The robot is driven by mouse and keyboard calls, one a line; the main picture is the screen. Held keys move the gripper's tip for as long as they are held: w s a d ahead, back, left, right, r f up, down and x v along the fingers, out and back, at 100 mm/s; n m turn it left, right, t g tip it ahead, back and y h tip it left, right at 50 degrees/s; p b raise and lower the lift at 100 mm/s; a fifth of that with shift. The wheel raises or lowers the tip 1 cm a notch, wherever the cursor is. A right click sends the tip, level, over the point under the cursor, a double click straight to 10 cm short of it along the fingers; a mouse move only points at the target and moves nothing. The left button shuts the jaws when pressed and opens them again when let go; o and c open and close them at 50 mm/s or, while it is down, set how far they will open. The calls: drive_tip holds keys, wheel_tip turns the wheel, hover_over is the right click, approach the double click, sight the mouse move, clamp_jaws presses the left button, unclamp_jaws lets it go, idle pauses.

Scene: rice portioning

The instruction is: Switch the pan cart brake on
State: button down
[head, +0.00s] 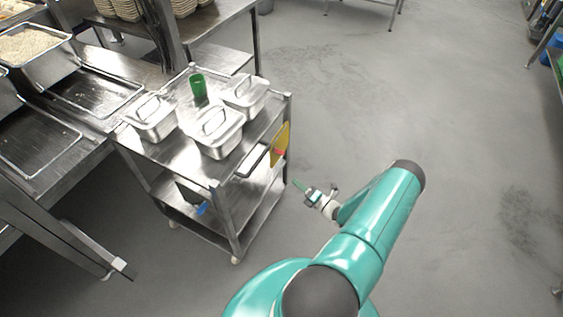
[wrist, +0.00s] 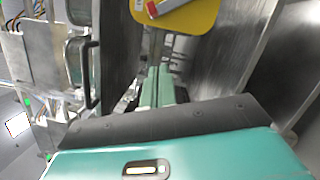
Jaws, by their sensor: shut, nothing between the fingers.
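The steel pan cart (head: 228,205) stands left of my arm. On its right end is a yellow plate (head: 280,146) with a small red lever (head: 279,152), which I take as the brake. In the wrist view the yellow plate (wrist: 192,18) is at the top, with the red and grey lever (wrist: 166,7) across it, partly cut off by the frame edge. I cannot tell the brake's setting. My gripper (head: 300,187) is shut and empty, below and right of the plate, apart from it in the head view. Its green fingers (wrist: 157,84) point toward the plate.
Several lidded steel pans (head: 217,138) and a green cup (head: 198,87) stand on the cart top. A steel counter (head: 50,140) with a rice tray (head: 35,48) adjoins at left. Open grey floor (head: 420,110) lies right of the cart.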

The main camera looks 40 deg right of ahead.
sight(282, 153)
drive_tip(key=w+d+r, duration=0.2)
drive_tip(key=w, duration=0.9)
drive_tip(key=shift+d+r, duration=0.15)
drive_tip(key=shift+r, duration=0.2)
drive_tip(key=shift+d, duration=0.1)
